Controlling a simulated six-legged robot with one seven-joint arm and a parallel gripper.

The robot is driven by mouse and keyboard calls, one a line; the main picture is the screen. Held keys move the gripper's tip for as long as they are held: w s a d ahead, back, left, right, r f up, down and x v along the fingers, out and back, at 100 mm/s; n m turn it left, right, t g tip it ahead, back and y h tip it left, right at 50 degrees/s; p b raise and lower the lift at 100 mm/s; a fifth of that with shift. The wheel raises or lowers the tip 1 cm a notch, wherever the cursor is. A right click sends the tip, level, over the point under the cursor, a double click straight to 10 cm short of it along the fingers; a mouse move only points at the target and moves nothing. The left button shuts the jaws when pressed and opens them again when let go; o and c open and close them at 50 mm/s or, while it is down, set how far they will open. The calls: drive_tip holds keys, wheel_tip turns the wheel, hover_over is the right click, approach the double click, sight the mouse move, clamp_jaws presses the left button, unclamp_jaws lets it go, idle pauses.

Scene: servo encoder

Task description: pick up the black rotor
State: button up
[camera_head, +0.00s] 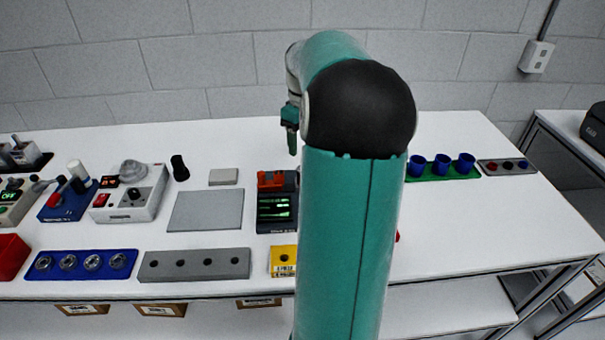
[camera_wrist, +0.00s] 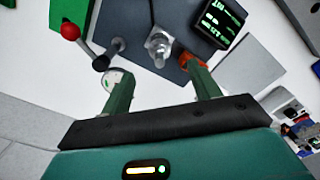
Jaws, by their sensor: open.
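A small black piece (camera_head: 179,167) stands on the table left of centre, behind the grey plate in the head view; it may be the black rotor, but I cannot tell for sure. My gripper (camera_wrist: 157,78) is open and empty, its two green fingers apart. In the wrist view the fingers are over a dark grey fixture (camera_wrist: 135,18) with a silver metal post (camera_wrist: 158,45) and a lever with a red ball (camera_wrist: 70,30). In the head view my gripper (camera_head: 291,130) is partly hidden by my arm, which also covers part of the table.
A device with a green-lit screen (camera_head: 275,208) is left of my arm; its screen also shows in the wrist view (camera_wrist: 220,18). A grey plate (camera_head: 206,210), a grey holed block (camera_head: 195,264), a blue tray (camera_head: 82,252) and blue cups (camera_head: 441,163) stand around.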

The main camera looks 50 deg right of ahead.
wheel_tip(320, 180, down, 8)
drive_tip(key=shift+r, duration=0.1)
clamp_jaws()
idle(0.5)
drive_tip(key=shift+r, duration=0.1)
